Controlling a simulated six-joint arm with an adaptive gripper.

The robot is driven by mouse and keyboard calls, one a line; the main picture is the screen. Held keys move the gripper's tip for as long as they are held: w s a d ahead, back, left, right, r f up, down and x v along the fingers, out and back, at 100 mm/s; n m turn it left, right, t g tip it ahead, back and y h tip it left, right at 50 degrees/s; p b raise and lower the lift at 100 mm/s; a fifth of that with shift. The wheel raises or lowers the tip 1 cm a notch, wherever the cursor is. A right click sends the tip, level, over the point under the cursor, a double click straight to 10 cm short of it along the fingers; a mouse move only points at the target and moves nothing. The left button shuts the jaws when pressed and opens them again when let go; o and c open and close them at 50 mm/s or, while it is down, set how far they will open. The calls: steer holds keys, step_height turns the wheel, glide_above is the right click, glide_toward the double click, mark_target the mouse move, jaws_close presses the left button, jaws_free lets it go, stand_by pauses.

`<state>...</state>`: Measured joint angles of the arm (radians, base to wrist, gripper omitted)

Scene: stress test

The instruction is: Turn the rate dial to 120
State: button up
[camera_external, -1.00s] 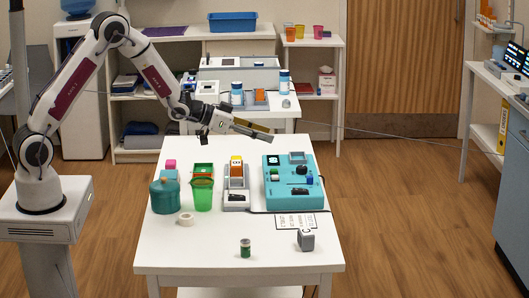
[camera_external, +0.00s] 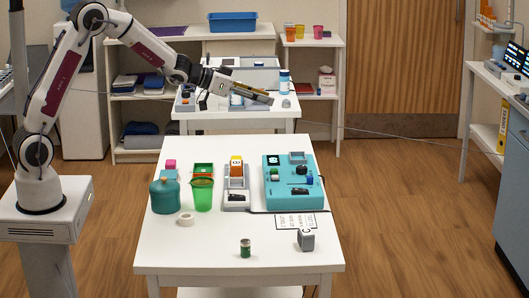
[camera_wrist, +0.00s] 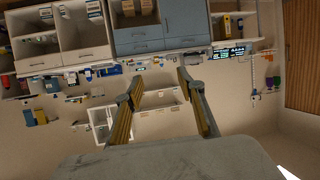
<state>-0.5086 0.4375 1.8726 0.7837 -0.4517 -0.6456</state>
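A teal device (camera_external: 283,203) lies on the right half of the white table. It carries a small dark screen (camera_external: 273,160), a black knob (camera_external: 302,170), a green-and-white knob (camera_external: 274,175), a blue part (camera_external: 309,178) and a dark piece at its front. The picture is too small to show which one is the rate dial or any markings. My gripper (camera_external: 270,100) is high above the back of the table, pointing right, well apart from the device. In the wrist view my gripper's two fingers (camera_wrist: 161,108) are spread with nothing between them. The device does not show there.
On the white table (camera_external: 220,250) stand a teal pot (camera_external: 165,195), a green cup (camera_external: 202,194), a white tape roll (camera_external: 186,219), a small green jar (camera_external: 245,248) and a grey block (camera_external: 306,239). A grey stand (camera_external: 236,200) with stacked blocks adjoins the device's left side.

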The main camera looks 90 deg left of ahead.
steer(key=s+a+f+n+g+y, duration=0.35)
steer(key=a+n, duration=0.35)
steer(key=n, duration=0.6)
steer(key=w+d+f+n+h, duration=0.3)
steer(key=d+n, duration=0.4)
steer(key=n, duration=0.8)
steer(key=w+r+n+t, duration=0.3)
steer(key=w+r+n, duration=0.1)
steer(key=r+n, duration=0.25)
steer(key=shift+n+t+h, duration=0.25)
steer(key=shift+n+h, duration=0.1)
steer(key=shift+n, duration=0.1)
steer(key=f, duration=2)
steer(key=shift+w+d, duration=0.2)
steer(key=shift+d, duration=0.15)
